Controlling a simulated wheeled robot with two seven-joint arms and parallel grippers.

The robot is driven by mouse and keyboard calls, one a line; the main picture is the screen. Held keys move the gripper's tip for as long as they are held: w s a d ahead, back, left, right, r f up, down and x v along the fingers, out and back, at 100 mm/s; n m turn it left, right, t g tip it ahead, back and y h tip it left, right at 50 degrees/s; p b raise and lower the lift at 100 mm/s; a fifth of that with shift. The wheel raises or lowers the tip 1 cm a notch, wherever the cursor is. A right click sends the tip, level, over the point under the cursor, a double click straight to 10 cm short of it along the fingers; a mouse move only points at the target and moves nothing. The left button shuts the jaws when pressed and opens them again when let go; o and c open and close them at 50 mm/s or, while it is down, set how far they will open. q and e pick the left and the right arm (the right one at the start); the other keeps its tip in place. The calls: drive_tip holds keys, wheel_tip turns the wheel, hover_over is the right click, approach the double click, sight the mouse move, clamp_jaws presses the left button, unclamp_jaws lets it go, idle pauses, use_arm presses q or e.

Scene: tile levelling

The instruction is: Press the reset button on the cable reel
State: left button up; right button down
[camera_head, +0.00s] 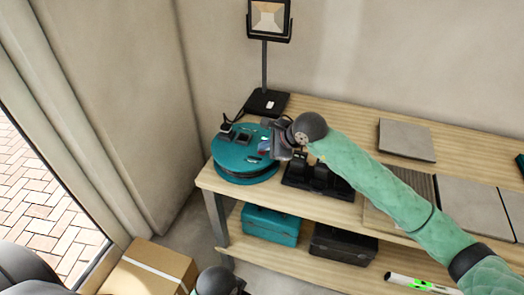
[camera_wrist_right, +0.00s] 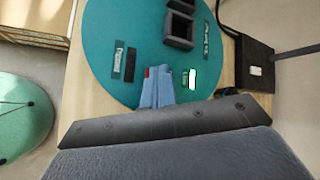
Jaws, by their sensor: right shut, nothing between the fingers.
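The cable reel (camera_head: 234,162) is a round teal drum lying flat at the left end of the workbench. Its top face (camera_wrist_right: 110,50) fills much of the right wrist view, with dark sockets (camera_wrist_right: 180,25), a black labelled plate (camera_wrist_right: 130,65) and a bright green-white light (camera_wrist_right: 192,79). My right gripper (camera_head: 267,146) is over the right part of the reel. Its shut, empty fingertips (camera_wrist_right: 158,75) are at the reel face, left of the light. A small red patch (camera_wrist_right: 147,72) shows at the fingertips; contact cannot be told. My left gripper (camera_head: 240,287) is partly visible at the bottom edge.
A work lamp (camera_head: 268,18) stands on a black base (camera_head: 266,103) behind the reel. A black tool (camera_head: 318,178) lies right of the reel, under my right arm. Grey tiles (camera_head: 406,140) lie further right. Boxes (camera_head: 271,225) sit on the lower shelf.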

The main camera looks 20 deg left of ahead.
sight(265, 153)
idle(0.5)
drive_tip(key=shift+r, duration=0.8)
drive_tip(key=shift+r, duration=2.5)
